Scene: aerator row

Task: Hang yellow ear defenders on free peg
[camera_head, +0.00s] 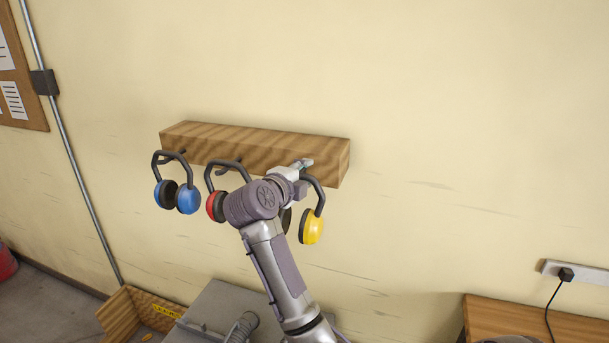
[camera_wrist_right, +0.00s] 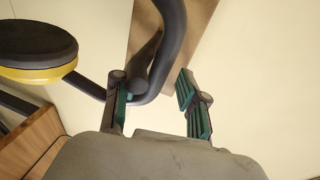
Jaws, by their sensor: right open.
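The yellow ear defenders (camera_head: 312,228) are at the right end of the wooden rail (camera_head: 255,143), cups downward. In the right wrist view a yellow-rimmed cup (camera_wrist_right: 40,72) shows at left, with the dark headband (camera_wrist_right: 171,45) curving down in front of the rail. My right gripper (camera_head: 304,165) is at the top of the headband. Its fingers (camera_wrist_right: 152,84) are open, with the band near the left finger and space on the right. The arm hides the peg here in the head view, and I cannot tell whether the band rests on it. My left gripper is not in view.
Blue ear defenders (camera_head: 187,199) hang at the rail's left peg. Red ear defenders (camera_head: 214,205) hang in the middle, partly behind my right arm. Below are a wooden box (camera_head: 121,314), a grey machine (camera_head: 214,303) and a wooden bench (camera_head: 500,318). The wall right of the rail is clear.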

